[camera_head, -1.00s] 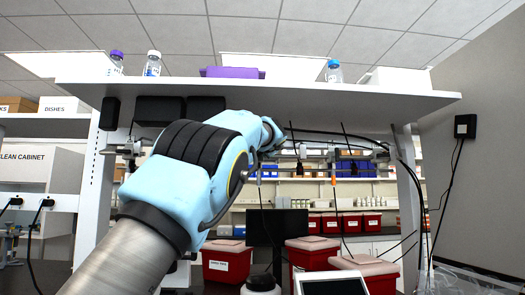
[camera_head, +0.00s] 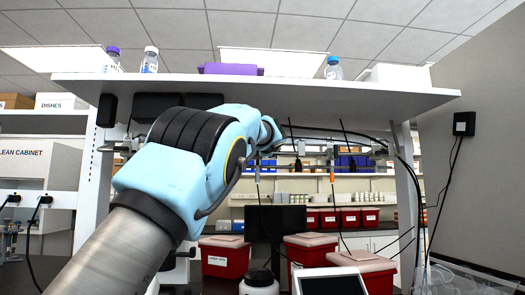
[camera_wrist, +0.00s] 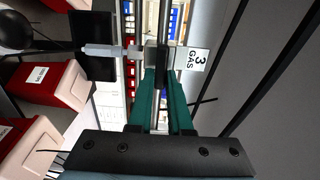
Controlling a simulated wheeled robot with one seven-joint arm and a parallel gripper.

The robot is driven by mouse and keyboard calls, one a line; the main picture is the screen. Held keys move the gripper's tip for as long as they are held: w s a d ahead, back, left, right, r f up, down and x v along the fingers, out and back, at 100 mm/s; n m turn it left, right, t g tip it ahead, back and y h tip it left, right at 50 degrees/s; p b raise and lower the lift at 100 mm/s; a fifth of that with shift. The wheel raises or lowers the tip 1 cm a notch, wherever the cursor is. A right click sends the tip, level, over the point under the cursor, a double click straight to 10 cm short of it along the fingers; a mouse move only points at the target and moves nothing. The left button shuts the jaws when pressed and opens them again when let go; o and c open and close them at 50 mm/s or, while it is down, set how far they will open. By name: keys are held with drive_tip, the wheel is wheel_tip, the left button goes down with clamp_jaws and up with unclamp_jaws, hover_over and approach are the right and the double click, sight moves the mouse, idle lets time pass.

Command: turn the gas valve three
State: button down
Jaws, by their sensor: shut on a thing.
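The label reading "3 GAS" (camera_wrist: 193,60) appears sideways in the wrist view, beside a metal rail. The gas valve three (camera_wrist: 150,57) sits next to it, with a pale nozzle (camera_wrist: 104,50) pointing left in that picture. My gripper (camera_wrist: 163,72) has two green fingers shut on the valve at the rail. The fingertips hide part of the valve. In the head view my arm reaches up under the shelf, and its own links hide the gripper and the held valve.
The shelf (camera_head: 300,94) above carries bottles and a purple rack (camera_head: 231,69). Other nozzles, one orange-tipped (camera_head: 332,177), hang from the rail on the right. Red lidded bins (camera_head: 226,263), a dark monitor (camera_head: 283,219) and a white tablet (camera_head: 331,284) stand below. Cables hang at the right.

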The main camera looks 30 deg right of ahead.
idle(0.4)
drive_tip(key=c, duration=0.8)
unclamp_jaws()
drive_tip(key=shift+c, duration=0.2)
drive_tip(key=b+v, duration=0.7)
drive_tip(key=v, duration=0.3)
drive_tip(key=shift+s, duration=0.35)
drive_tip(key=shift+a, duration=0.15)
